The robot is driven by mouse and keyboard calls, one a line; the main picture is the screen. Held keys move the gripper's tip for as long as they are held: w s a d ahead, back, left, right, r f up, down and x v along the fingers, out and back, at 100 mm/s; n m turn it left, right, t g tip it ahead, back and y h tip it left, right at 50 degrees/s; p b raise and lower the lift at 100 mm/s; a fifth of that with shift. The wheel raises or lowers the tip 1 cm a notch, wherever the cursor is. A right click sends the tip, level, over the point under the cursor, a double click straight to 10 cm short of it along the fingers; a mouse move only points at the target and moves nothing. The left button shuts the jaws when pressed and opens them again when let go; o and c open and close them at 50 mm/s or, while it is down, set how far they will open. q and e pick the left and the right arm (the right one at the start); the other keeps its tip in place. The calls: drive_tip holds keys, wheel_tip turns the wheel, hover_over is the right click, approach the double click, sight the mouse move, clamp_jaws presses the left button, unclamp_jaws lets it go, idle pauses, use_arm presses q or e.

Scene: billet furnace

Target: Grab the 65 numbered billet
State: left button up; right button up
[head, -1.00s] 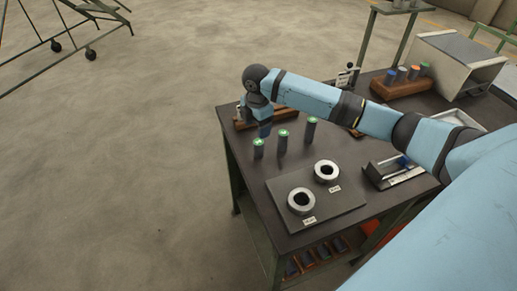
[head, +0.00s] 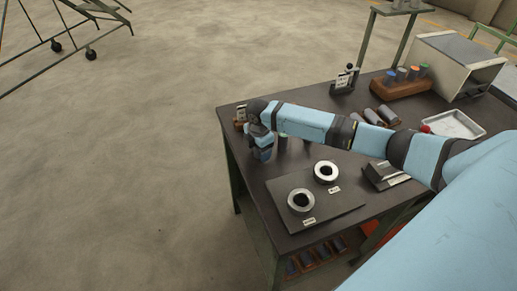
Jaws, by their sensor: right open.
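One billet (head: 283,137) shows partly below my right forearm, just right of the gripper. Another, further right, is mostly hidden behind the arm. My right gripper (head: 262,158) points down near the table's left edge, where the nearest green-topped billet stood. That billet is hidden by the gripper, so I cannot tell whether the fingers are around it. The gripper is open. No billet number is readable at this size. My left gripper is not in view.
A dark plate (head: 338,212) with two pale rings lies in front of the gripper. A wooden block with coloured-top billets (head: 400,85), a metal box (head: 455,68) and a light tray (head: 470,136) are at the back right. Dark cylinders (head: 375,115) lie behind my arm.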

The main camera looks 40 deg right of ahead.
clamp_jaws()
drive_tip(key=shift+r, duration=0.15)
